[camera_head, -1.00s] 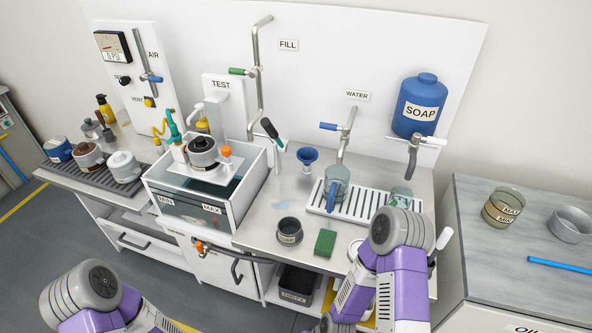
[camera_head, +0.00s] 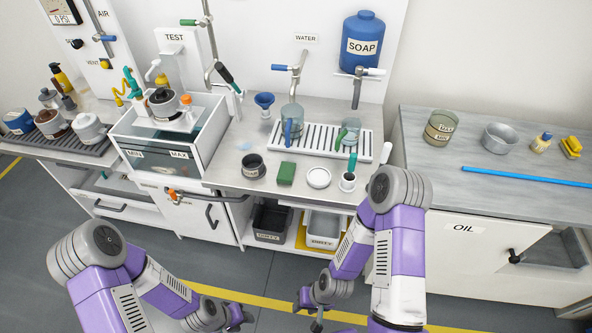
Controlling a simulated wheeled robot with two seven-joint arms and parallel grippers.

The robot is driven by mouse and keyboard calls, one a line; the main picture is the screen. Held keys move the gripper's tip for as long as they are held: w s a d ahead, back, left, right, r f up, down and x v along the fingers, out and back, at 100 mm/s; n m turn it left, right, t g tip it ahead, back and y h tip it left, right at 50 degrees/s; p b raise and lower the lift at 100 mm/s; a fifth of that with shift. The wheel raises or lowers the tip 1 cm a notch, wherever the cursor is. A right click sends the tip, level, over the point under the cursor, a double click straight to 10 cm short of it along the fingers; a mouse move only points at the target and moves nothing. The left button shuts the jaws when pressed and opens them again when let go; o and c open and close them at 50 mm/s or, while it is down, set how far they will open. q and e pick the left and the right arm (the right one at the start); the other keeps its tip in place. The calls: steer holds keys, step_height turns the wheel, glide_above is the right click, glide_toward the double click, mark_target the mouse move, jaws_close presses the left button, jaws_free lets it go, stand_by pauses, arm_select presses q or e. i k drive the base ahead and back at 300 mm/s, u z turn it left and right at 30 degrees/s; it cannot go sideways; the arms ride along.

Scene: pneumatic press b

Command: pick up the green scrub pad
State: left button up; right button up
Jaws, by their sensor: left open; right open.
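The green scrub pad (camera_head: 287,173) lies flat near the front edge of the metal counter, between the dark soap cup (camera_head: 253,167) and a white round dish (camera_head: 318,177). Nothing covers it. My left gripper (camera_head: 238,318) is at the bottom edge of the view, low in front of the counter and well away from the pad. My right gripper (camera_head: 311,309) is also low in front of the counter, below the pad in the picture and apart from it. Both grippers are small and partly hidden or cut off, and I see nothing held in them.
A slotted drain tray (camera_head: 363,137) with jugs stands behind the pad. A small cup with a green-handled tool (camera_head: 348,181) stands right of the dish. A water tank (camera_head: 158,160) is on the left. Bins (camera_head: 270,222) sit under the counter. The oil counter (camera_head: 440,175) is on the right.

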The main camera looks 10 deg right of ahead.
mark_target(287, 170)
steer(key=i, duration=0.4)
steer(key=z, duration=0.75)
